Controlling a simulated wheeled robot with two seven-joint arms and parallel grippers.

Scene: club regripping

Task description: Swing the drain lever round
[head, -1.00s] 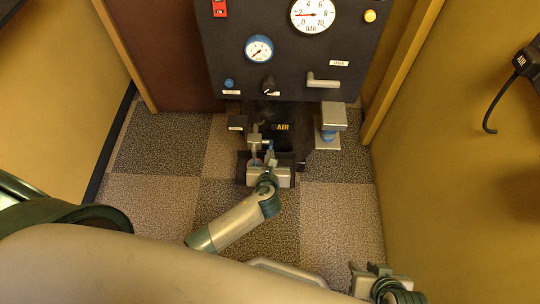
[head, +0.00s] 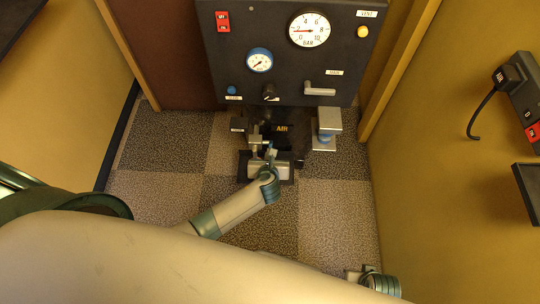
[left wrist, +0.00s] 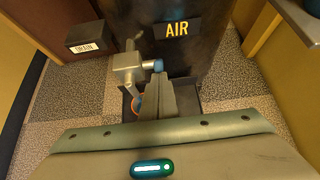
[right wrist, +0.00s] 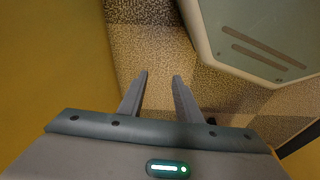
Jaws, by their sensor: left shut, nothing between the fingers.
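The grey metal drain valve (left wrist: 128,62) stands on the front of the dark tank marked AIR, and it shows in the head view (head: 254,136). What looks like its lever, a short arm with a blue end (left wrist: 158,65), points right toward my left fingers. My left gripper (left wrist: 157,78) is shut and empty, its fingertips right at the blue end. I cannot tell whether they touch. In the head view my left gripper (head: 270,150) is low in front of the tank. My right gripper (right wrist: 160,76) is open and empty above the carpet.
A black DRAIN label box (left wrist: 85,47) is left of the valve. A dark panel (head: 290,70) with gauges and a grey handle (head: 320,90) stands above. A metal block on a blue part (head: 328,128) is to the right. Yellow walls close both sides.

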